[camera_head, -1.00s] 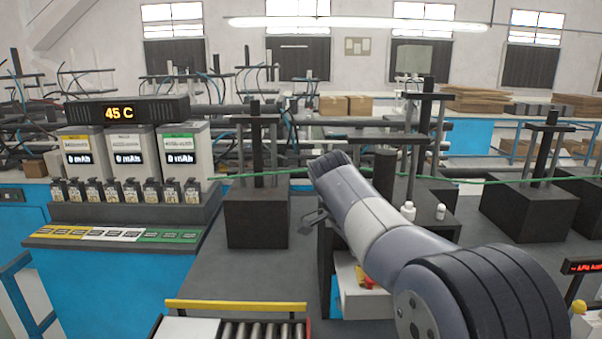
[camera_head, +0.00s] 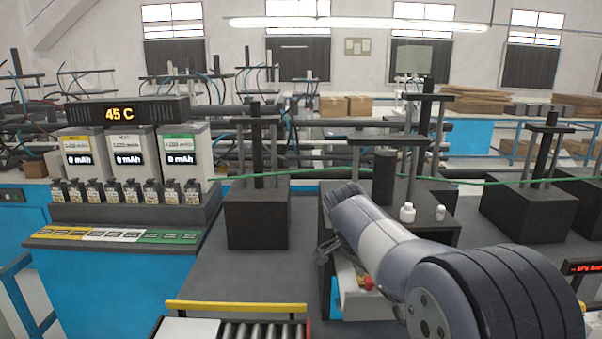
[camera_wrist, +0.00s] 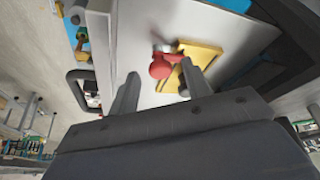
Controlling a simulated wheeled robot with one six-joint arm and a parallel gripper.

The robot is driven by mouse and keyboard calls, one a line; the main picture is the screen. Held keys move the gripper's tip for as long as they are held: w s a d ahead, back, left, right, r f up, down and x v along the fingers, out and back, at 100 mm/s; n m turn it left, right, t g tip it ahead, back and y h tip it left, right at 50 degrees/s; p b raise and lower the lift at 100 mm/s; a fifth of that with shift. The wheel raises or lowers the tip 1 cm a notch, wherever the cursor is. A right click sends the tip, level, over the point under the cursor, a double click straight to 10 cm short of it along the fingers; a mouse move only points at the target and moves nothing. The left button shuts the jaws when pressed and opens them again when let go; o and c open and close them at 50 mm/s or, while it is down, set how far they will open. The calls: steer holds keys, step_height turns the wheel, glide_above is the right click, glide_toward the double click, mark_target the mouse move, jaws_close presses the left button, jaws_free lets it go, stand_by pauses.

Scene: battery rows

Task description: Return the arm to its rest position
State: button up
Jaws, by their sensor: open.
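My arm reaches from the lower right of the head view up toward the middle, bent at the elbow. My gripper (camera_head: 324,252) shows small at the left of the forearm's far end, partly hidden by it. In the wrist view my gripper (camera_wrist: 160,90) has its two fingers spread apart with nothing held between them. Past the fingers, a red knob (camera_wrist: 162,67) on a yellow plate (camera_wrist: 190,66) sits on a white panel. A red and yellow part also shows beside my forearm in the head view (camera_head: 367,283).
A battery station with a 45 C display (camera_head: 119,113) and several small cells stands at the left. A roller conveyor (camera_head: 262,331) with a yellow bar is at the bottom. Black block stands (camera_head: 256,215) fill the bench. Two white bottles (camera_head: 407,212) stand behind my forearm.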

steer(key=n+t+y, duration=0.1)
steer(key=n, duration=0.3)
steer(key=shift+s+d, duration=0.1)
steer(key=shift+d, duration=0.05)
steer(key=n, duration=0.2)
steer(key=n+t+y, duration=0.1)
steer(key=n, duration=0.1)
steer(key=shift+d+y, duration=0.15)
steer(key=shift+y, duration=0.15)
steer(key=shift+d+n+y+b, duration=0.15)
steer(key=shift+n+y, duration=0.25)
steer(key=shift+n, duration=0.65)
steer(key=shift+n+y+b, duration=0.15)
steer(key=shift+n+y, duration=0.25)
steer(key=shift+n, duration=0.65)
steer(key=shift+d+n+y, duration=0.1)
steer(key=shift+n+y, duration=0.7)
steer(key=shift+n, duration=1.2)
steer(key=shift+b+v, duration=0.35)
steer(key=shift+v, duration=1.05)
steer(key=shift+r, duration=0.1)
